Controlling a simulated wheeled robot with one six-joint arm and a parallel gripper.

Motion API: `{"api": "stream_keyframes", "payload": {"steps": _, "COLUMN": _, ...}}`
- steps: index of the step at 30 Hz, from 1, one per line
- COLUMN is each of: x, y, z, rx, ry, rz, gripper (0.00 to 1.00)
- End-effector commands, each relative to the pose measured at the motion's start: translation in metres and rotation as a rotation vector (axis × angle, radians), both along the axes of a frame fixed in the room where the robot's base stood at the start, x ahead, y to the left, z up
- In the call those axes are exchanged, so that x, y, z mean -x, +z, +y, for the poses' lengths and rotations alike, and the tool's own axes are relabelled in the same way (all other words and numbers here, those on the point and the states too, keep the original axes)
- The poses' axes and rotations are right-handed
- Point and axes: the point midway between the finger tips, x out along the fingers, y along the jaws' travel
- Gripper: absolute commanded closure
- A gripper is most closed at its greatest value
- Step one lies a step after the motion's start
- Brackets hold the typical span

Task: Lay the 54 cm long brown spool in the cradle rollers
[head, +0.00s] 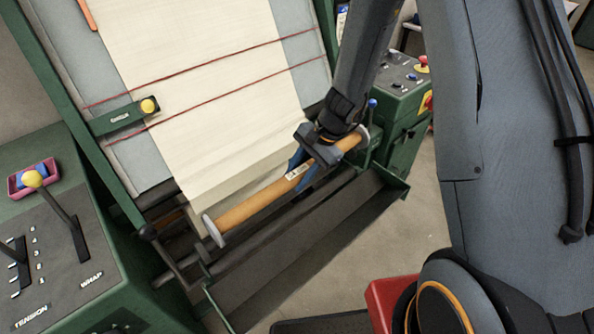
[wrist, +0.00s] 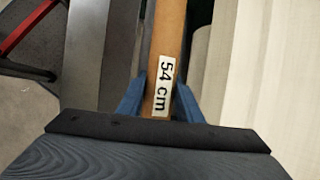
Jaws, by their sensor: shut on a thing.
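The brown spool (head: 252,208) has pale end flanges and a white label reading 54 cm. It lies slantwise in the head view, above or at the dark cradle rollers (head: 290,222) at the machine's front; I cannot tell whether it touches them. My gripper (head: 305,172) is shut on the spool near its label, right of its middle. In the wrist view the spool (wrist: 164,50) runs between the blue fingers of my gripper (wrist: 160,98), with the label facing the camera.
Cream cloth (head: 205,95) lies on the machine bed behind the spool, crossed by red cords. A green lever console (head: 70,240) stands at the left, and a green control box (head: 405,95) at the right. A red object (head: 385,295) is at the lower right. Grey floor (head: 420,225) is open in front.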

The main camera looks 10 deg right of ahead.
Motion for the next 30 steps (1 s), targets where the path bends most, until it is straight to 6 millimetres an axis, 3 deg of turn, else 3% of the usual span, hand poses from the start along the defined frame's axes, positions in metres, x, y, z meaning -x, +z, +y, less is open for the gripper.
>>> {"api": "stream_keyframes", "payload": {"steps": 24, "x": -0.04, "y": -0.068, "z": 0.025, "rx": 0.0, "ry": -0.003, "rz": 0.0, "gripper": 0.98}}
{"api": "stream_keyframes", "payload": {"steps": 30, "x": -0.041, "y": -0.091, "z": 0.025, "rx": -0.001, "ry": -0.005, "rz": 0.001, "gripper": 0.98}}
